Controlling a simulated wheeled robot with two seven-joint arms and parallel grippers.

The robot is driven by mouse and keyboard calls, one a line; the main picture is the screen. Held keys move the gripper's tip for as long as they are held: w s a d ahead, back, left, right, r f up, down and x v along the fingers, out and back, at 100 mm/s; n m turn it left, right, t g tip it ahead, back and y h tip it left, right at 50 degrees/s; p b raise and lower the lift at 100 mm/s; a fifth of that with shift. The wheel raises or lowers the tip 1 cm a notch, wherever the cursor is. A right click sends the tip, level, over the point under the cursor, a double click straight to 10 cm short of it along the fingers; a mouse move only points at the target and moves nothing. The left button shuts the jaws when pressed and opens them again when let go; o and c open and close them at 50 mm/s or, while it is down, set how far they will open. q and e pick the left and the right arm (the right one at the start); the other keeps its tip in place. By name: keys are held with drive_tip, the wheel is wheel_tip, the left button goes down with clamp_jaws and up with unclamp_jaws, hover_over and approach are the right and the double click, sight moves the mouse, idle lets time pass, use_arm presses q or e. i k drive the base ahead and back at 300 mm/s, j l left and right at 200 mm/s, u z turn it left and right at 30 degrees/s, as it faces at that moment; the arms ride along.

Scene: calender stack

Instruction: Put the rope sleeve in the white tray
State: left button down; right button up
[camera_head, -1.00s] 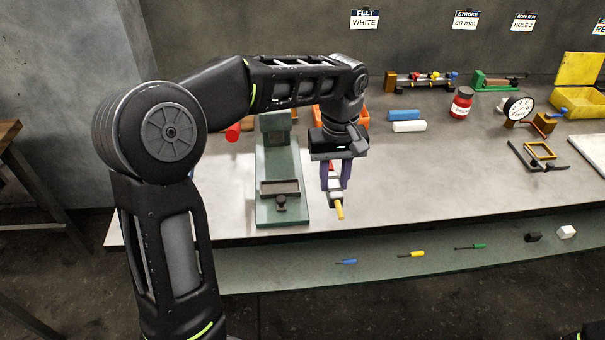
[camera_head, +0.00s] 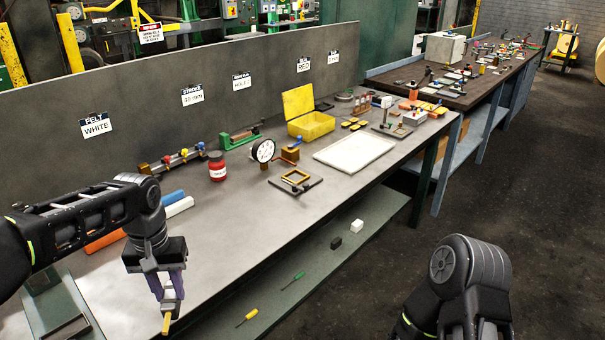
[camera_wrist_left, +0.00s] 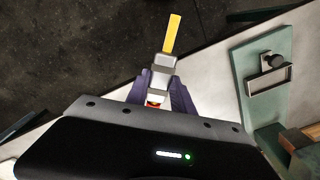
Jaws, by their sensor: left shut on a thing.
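My left gripper (camera_head: 171,288) is shut on a light grey block-like piece with a yellow stub, which looks like the rope sleeve (camera_head: 167,318). It is held at the near edge of the bench, stub pointing down. In the left wrist view the rope sleeve (camera_wrist_left: 161,68) sits between the purple fingers, with a small red spot near its base. The white tray (camera_head: 355,152) lies flat on the bench, far to the right of the left gripper, and looks empty. My right arm shows at the lower right; its gripper is out of view.
A gauge (camera_head: 263,151), a yellow-framed fixture (camera_head: 296,181) and a red jar (camera_head: 217,166) stand between the left gripper and the tray. An open yellow box (camera_head: 311,125) is behind the tray. A green fixture (camera_head: 58,315) is at the lower left. Small tools lie on the lower shelf.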

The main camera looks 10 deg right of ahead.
sight(367, 149)
drive_tip(key=i+l+z, duration=0.6)
drive_tip(key=i+z, duration=0.2)
drive_tip(key=i+l+z, duration=0.1)
drive_tip(key=i+z, duration=0.3)
drive_tip(key=i+l+u, duration=0.15)
drive_tip(key=i, duration=0.35)
drive_tip(key=i+u, duration=0.2)
drive_tip(key=i, duration=0.3)
drive_tip(key=i+l+u, duration=0.15)
drive_tip(key=i, duration=0.3)
drive_tip(key=i+l+u, duration=0.15)
drive_tip(key=i+l, duration=0.25)
drive_tip(key=i, duration=0.05)
